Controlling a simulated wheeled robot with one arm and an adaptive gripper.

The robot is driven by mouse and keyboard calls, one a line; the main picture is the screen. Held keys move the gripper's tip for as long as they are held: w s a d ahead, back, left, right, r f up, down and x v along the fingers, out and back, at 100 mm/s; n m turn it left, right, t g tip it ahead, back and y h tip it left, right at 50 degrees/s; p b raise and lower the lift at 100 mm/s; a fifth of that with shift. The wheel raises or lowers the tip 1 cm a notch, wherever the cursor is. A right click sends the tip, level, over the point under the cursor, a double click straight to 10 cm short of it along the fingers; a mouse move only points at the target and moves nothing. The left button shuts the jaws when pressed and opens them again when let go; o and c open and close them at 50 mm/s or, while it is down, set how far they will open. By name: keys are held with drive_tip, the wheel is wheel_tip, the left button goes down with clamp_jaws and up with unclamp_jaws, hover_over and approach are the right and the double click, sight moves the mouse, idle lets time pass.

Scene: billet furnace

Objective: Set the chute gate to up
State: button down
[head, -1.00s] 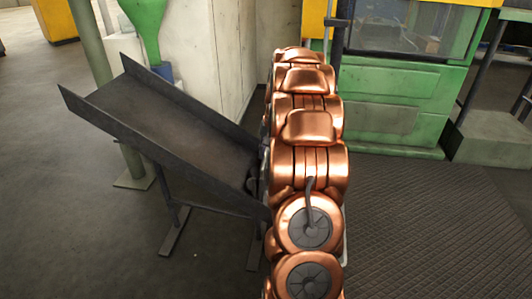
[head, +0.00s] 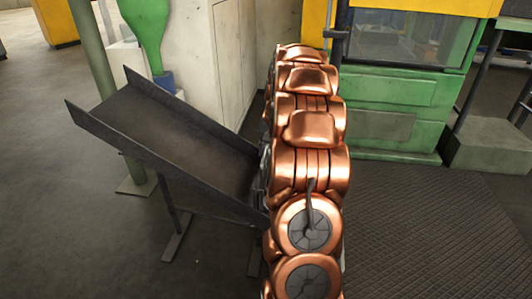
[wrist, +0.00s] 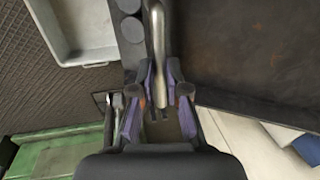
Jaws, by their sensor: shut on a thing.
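The chute (head: 170,130) is a dark sloping trough on legs, left of my copper arm in the head view. Its lower end meets the arm, which hides that end and any gate there. In the wrist view a dark, rust-stained plate (wrist: 260,50), apparently the chute's, fills the upper right. My gripper (wrist: 166,92) shows in the wrist view with its two fingers around a pale metal handle bar (wrist: 157,45), shut on it. I cannot tell the gate's position. In the head view my gripper is hidden behind the arm.
A green machine with a window (head: 390,110) stands behind at right. A pale cabinet (head: 215,60) and a green post (head: 98,60) stand behind the chute. A grey tray (wrist: 85,35) lies at upper left in the wrist view. The ribbed mat (head: 420,220) at right is clear.

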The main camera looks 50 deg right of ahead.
drive_tip(key=shift+r+p, duration=0.65)
drive_tip(key=shift+r, duration=0.95)
drive_tip(key=c, duration=1.9)
unclamp_jaws()
drive_tip(key=o, duration=0.7)
drive_tip(key=shift+f, duration=0.1)
drive_tip(key=r, duration=0.4)
drive_tip(key=s+d+r, duration=0.1)
drive_tip(key=r, duration=0.3)
drive_tip(key=s+r, duration=0.1)
drive_tip(key=r, duration=0.2)
drive_tip(key=shift+d+r, duration=0.15)
drive_tip(key=shift+r, duration=0.25)
